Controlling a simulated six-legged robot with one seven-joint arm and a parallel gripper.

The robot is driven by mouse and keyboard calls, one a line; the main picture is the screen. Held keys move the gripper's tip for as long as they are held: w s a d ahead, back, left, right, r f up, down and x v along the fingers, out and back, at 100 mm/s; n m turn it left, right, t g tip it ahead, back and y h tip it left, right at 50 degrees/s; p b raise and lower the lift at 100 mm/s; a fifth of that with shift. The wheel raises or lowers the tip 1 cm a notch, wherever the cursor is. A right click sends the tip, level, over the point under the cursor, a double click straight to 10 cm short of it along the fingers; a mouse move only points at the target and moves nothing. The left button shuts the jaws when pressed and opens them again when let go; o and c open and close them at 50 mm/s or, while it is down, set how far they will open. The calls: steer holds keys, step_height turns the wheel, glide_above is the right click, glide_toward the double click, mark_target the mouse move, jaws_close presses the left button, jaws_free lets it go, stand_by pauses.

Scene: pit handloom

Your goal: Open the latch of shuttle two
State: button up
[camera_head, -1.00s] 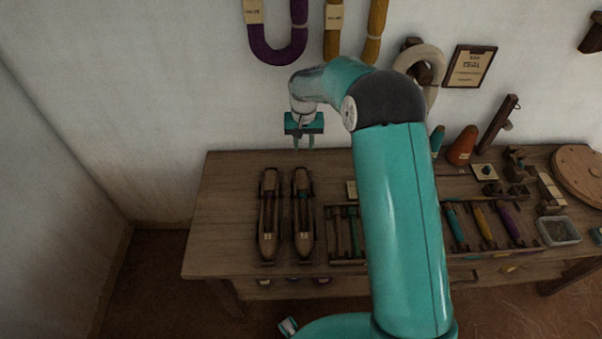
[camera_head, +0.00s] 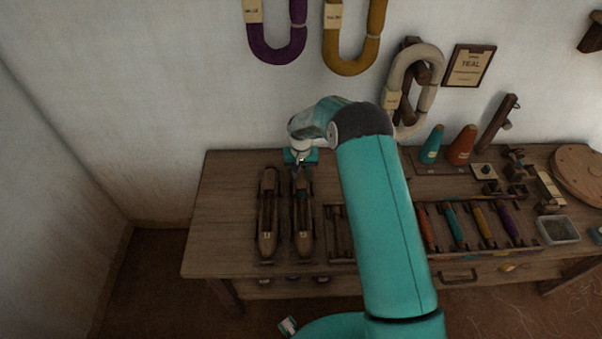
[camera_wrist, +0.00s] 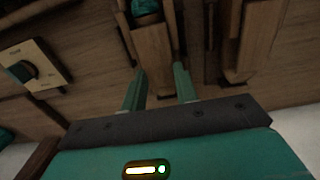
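Two long wooden shuttles lie side by side on the bench, the left shuttle (camera_head: 267,215) and the right shuttle (camera_head: 303,225). Each has a small tag near its front end, too small to read surely. My gripper (camera_head: 301,172) is over the back end of the right shuttle, pointing down. In the wrist view the two teal fingers of my gripper (camera_wrist: 158,86) are apart, with the end of that shuttle (camera_wrist: 152,50) just beyond and between them. A teal part (camera_wrist: 146,8) sits inside it. I cannot tell contact, and the latch is not clear.
The bench (camera_head: 222,205) is clear left of the shuttles. A rack of coloured bobbins (camera_head: 480,222) stands to the right, partly behind my arm. Yarn hanks hang on the wall.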

steer(key=shift+f, duration=0.3)
jaws_close()
